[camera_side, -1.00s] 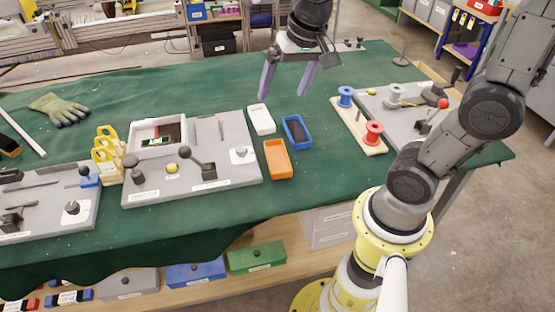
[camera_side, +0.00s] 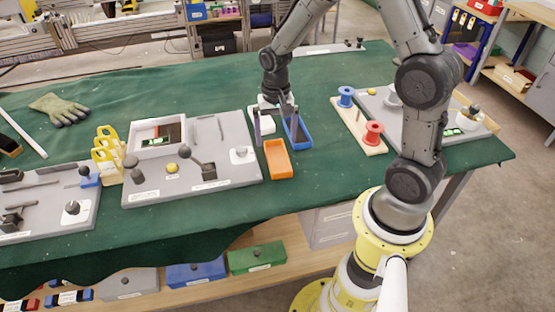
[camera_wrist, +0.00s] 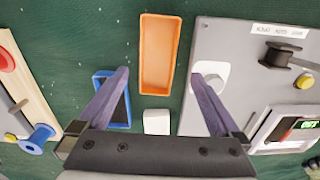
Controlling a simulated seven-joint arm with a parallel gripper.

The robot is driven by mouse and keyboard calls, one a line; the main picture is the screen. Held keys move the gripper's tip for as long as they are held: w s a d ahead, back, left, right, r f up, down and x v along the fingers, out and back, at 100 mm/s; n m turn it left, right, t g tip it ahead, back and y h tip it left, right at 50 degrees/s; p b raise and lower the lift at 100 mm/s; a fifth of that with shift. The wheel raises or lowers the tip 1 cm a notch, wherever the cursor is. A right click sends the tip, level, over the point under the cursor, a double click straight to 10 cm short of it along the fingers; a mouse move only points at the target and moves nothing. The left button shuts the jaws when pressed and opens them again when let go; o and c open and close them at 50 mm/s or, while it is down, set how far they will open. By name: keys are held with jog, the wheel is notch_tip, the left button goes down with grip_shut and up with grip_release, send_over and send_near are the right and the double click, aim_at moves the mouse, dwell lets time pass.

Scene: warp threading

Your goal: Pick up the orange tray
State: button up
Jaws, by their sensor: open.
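The orange tray (camera_side: 278,160) is a small open rectangular tray lying flat on the green cloth, just right of the grey panel. In the wrist view the orange tray (camera_wrist: 159,55) lies beyond the fingertips, roughly centred between them. My gripper (camera_side: 275,140) is open and empty, pointing down over the far end of the tray and the two trays behind it. In the wrist view my gripper (camera_wrist: 159,76) shows its two fingers spread wide on either side. I cannot tell its exact height above the cloth.
A blue tray (camera_side: 303,132) and a white tray (camera_side: 262,122) lie close behind, partly hidden by my gripper. A grey panel (camera_side: 225,177) with a lever stands left. A wooden board (camera_side: 354,128) with red and blue spools lies right. Clear cloth lies in front.

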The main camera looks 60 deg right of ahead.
aim_at(278, 163)
jog(key=shift+s+a+f, duration=0.1)
jog(key=shift+s+f, duration=0.1)
jog(key=shift+f, duration=1.35)
jog(key=shift+s+f, duration=0.2)
jog(key=shift+f, duration=1.3)
jog(key=c, duration=1.4)
jog(key=shift+o, duration=0.2)
